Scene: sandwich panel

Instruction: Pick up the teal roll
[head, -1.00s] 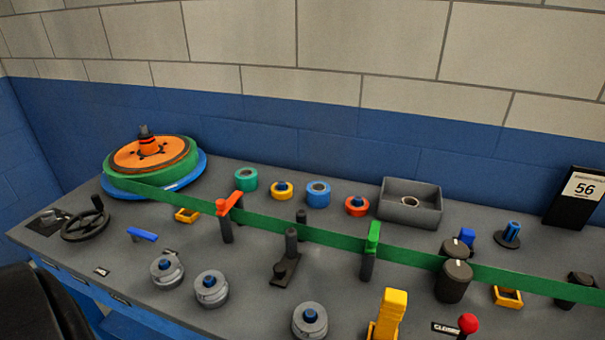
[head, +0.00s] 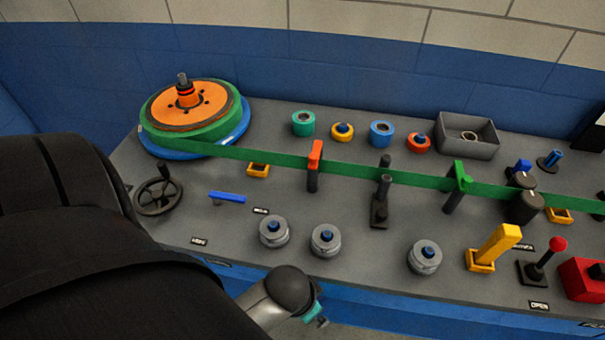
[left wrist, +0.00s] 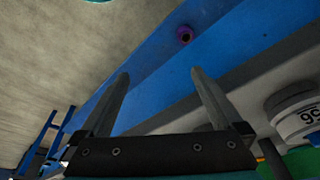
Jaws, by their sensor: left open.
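The teal roll (head: 303,123) stands at the back of the grey panel, just right of the large orange and green reel. It is a short ring with a dark hole on top. My left arm comes in from the left in the head view, its wrist low in front of the panel edge, well away from the roll. In the left wrist view my left gripper (left wrist: 160,73) is open with nothing between its fingers. The roll cannot be made out there. My right gripper is not in view.
The reel (head: 189,112) feeds a green band (head: 340,169) across the panel, in front of the roll. A yellow roll (head: 342,131), a blue roll (head: 381,133), an orange roll (head: 418,142) and a grey bin (head: 467,147) stand to its right. Posts and knobs fill the front.

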